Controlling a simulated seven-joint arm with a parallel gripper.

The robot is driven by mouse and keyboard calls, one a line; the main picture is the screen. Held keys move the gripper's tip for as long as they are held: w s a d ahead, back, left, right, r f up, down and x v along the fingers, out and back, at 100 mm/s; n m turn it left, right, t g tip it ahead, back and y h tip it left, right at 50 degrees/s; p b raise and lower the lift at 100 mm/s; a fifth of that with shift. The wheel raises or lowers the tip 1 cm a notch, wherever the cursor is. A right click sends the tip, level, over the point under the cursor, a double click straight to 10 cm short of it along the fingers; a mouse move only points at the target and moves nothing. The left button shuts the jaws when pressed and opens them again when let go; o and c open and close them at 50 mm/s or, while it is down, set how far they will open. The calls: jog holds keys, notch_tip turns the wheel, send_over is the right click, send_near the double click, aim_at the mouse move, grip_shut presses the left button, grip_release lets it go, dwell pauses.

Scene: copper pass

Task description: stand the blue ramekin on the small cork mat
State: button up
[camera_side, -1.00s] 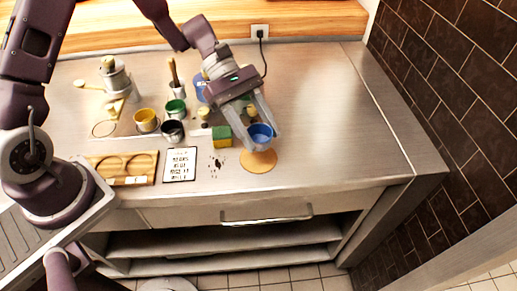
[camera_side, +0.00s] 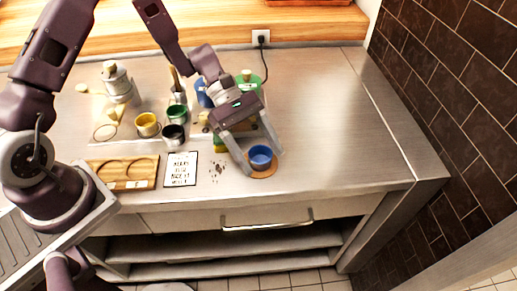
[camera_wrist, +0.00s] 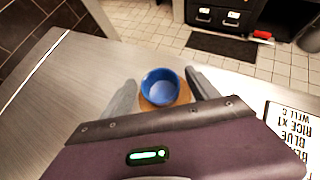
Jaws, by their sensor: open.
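The blue ramekin (camera_side: 260,155) stands upright on the small round cork mat (camera_side: 263,174), near the front of the steel counter. My gripper (camera_side: 263,162) is open, with one finger on each side of the ramekin. In the wrist view the ramekin (camera_wrist: 160,87) looks empty, and the fingers of my gripper (camera_wrist: 159,81) show gaps to it on both sides. A strip of the cork mat (camera_wrist: 147,106) shows around its base; the rest of the mat is hidden.
A printed card (camera_side: 181,169) and a wooden board with round recesses (camera_side: 125,172) lie to the left. A yellow cup (camera_side: 147,124), a dark cup (camera_side: 174,134) and a green cup (camera_side: 177,113) stand behind them. The counter to the right is clear.

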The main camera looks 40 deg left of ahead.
jog(key=v, duration=1.2)
jog(key=shift+r, duration=0.15)
jog(key=s+a+r+m+t+y, duration=0.2)
jog(key=s+r+m+y, duration=0.3)
jog(key=s, duration=0.5)
jog(key=s+a+r+m+t+y, duration=0.1)
jog(key=s+r+m+t+y, duration=0.4)
jog(key=s+r+m, duration=0.4)
jog(key=s+m, duration=0.1)
jog(key=s, duration=0.1)
jog(key=shift+s+a+r+m+t, duration=0.25)
jog(key=shift+s+a+m+t, duration=0.05)
jog(key=shift+a+m, duration=0.1)
